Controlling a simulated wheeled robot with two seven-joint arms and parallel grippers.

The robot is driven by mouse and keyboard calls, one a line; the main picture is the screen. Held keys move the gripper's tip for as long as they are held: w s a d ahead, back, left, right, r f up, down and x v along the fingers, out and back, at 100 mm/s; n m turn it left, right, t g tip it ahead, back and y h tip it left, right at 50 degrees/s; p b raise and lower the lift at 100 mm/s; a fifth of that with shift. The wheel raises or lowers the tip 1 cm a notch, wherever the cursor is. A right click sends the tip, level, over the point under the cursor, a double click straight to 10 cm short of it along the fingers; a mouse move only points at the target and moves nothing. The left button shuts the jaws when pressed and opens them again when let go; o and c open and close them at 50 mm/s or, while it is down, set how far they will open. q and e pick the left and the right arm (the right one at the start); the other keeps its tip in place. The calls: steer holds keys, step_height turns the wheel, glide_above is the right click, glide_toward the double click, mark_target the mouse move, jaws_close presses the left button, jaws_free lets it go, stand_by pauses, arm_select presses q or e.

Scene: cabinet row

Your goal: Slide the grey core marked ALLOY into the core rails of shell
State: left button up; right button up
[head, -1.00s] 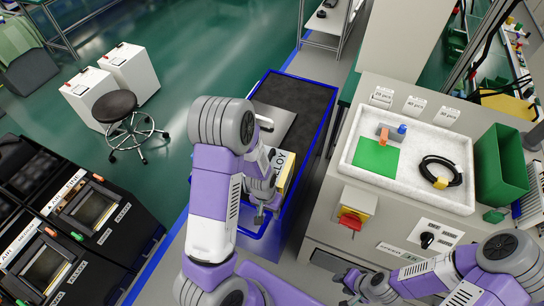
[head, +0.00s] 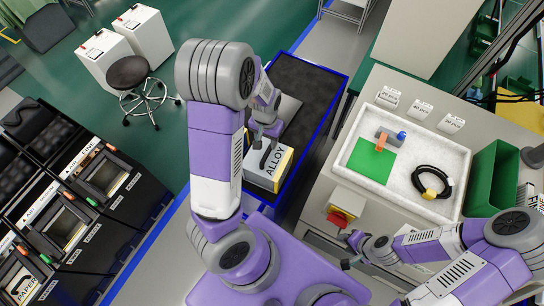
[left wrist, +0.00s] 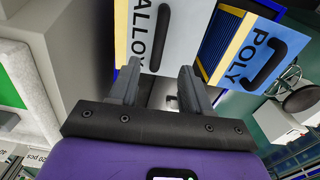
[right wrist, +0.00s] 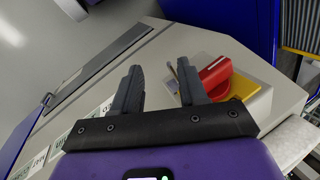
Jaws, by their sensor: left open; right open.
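The grey ALLOY core (head: 270,176), a pale block with a yellow side and dark handle, sits at the near end of the blue-rimmed cart (head: 330,130). My left gripper (head: 262,130) is open beside its handle. In the left wrist view the ALLOY face (left wrist: 146,30) lies just beyond the open fingers (left wrist: 160,82), not between them. A block marked POLY (left wrist: 258,50) is to its right. Dark housings (head: 95,190) with openings stand at the left; I cannot tell which is the shell. My right gripper (head: 345,248) is open and empty; its fingers (right wrist: 160,82) show too.
A cabinet with a white tray (head: 445,150) holding a green sheet and black cable stands at the right. A red switch (head: 338,217) juts from its front. A stool (head: 128,73) and white boxes (head: 142,32) stand at the back left. Green floor is clear between.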

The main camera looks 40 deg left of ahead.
mark_target(267, 152)
arm_select(q)
steer(key=f, duration=0.6)
steer(key=shift+s+d+f, duration=0.15)
steer(key=shift+d+f, duration=0.05)
steer(key=shift+f, duration=0.2)
jaws_close()
stand_by(1.0)
